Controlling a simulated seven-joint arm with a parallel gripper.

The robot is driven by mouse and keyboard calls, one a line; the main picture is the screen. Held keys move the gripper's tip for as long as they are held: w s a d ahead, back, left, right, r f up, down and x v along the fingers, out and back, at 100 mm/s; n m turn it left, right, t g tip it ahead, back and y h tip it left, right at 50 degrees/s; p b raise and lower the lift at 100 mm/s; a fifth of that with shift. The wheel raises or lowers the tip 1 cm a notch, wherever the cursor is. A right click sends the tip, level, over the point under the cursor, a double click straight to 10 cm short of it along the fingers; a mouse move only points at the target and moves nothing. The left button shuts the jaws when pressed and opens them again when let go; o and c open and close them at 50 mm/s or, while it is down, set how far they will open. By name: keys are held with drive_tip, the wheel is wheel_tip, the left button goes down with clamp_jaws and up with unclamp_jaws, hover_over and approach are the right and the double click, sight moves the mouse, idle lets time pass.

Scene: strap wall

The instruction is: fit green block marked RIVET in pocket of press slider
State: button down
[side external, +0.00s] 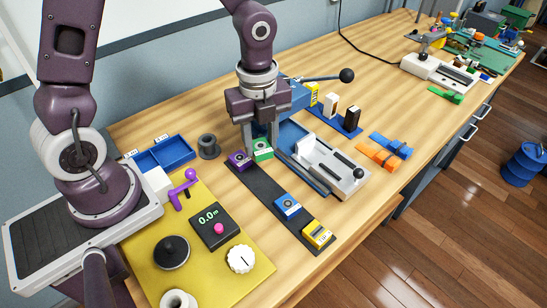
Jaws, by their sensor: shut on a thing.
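My gripper (262,136) points down and is shut on the green block (263,151), near the far end of the black strip. I cannot tell whether the block is lifted off the strip. Its RIVET marking is too small to read. The press slider (336,172) is the pale grey piece just right of the block, with a dark knob at its near end. A recess shows toward its back left, but its inside is hard to make out. The blue press (292,103) stands behind, partly hidden by my gripper, with its black-knobbed lever (320,78) reaching right.
A purple block (238,160) sits close left of the green block on the black strip (262,185). Blue (287,206) and yellow (317,235) blocks sit further along it. A grey spool (208,147) and blue tray (163,153) stand left.

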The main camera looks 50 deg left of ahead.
drive_tip(key=w+d+r+m, duration=0.25)
drive_tip(key=w+m, duration=0.45)
drive_tip(key=m, duration=0.9)
drive_tip(key=w+d+r+m, duration=0.1)
drive_tip(key=w+r+m, duration=0.4)
drive_tip(key=m, duration=1.2)
drive_tip(key=shift+n, duration=0.3)
drive_tip(key=f, duration=0.4)
drive_tip(key=w+f, duration=0.1)
drive_tip(key=f, duration=0.3)
drive_tip(key=w+f, duration=0.1)
drive_tip(key=f, duration=0.2)
drive_tip(key=shift+w+a+f, duration=0.15)
drive_tip(key=shift+a+f, duration=0.1)
drive_tip(key=shift+f, duration=0.15)
drive_tip(key=shift+f, duration=0.6)
drive_tip(key=c, duration=0.9)
unclamp_jaws()
